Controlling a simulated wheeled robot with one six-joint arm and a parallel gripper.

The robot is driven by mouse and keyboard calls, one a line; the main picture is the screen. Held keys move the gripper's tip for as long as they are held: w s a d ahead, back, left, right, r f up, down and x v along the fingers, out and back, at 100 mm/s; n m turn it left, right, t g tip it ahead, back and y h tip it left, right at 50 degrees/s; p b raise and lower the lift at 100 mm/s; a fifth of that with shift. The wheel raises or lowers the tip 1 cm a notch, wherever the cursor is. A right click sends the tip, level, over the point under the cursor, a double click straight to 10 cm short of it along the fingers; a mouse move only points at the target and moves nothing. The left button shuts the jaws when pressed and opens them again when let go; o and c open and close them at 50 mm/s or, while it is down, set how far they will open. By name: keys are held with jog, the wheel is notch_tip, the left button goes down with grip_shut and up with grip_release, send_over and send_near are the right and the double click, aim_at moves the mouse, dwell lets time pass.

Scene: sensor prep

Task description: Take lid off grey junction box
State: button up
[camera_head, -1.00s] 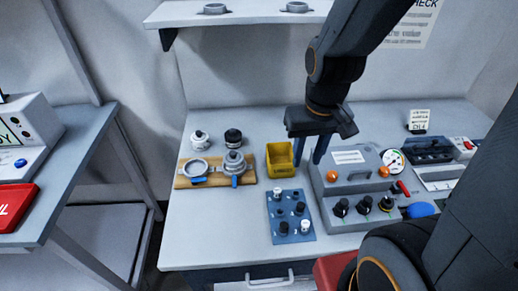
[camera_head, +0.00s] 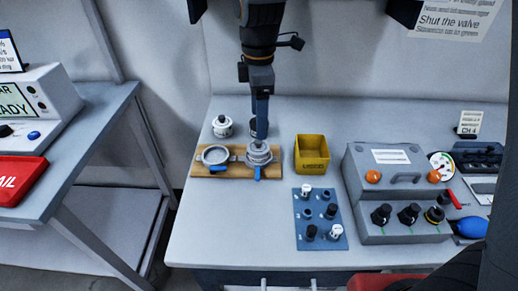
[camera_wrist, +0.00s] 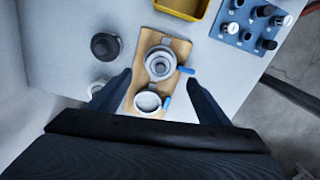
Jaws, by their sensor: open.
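A large grey box (camera_head: 398,200) with a sloped front stands at the right of the bench. The grey box is outside the wrist view.
An empty ring fitting (camera_head: 215,156) shares the board. A white-topped jar (camera_head: 222,126) and a mostly hidden black-topped jar (camera_wrist: 105,46) stand behind. A yellow bin (camera_head: 311,155) and a blue panel with pegs (camera_head: 320,218) lie between board and grey box.

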aim_at(258, 145)
jog(key=shift+s+f+p, duration=0.1)
jog(key=shift+f+p, duration=0.8)
jog(key=shift+f, duration=2.85)
jog(key=c, duration=1.1)
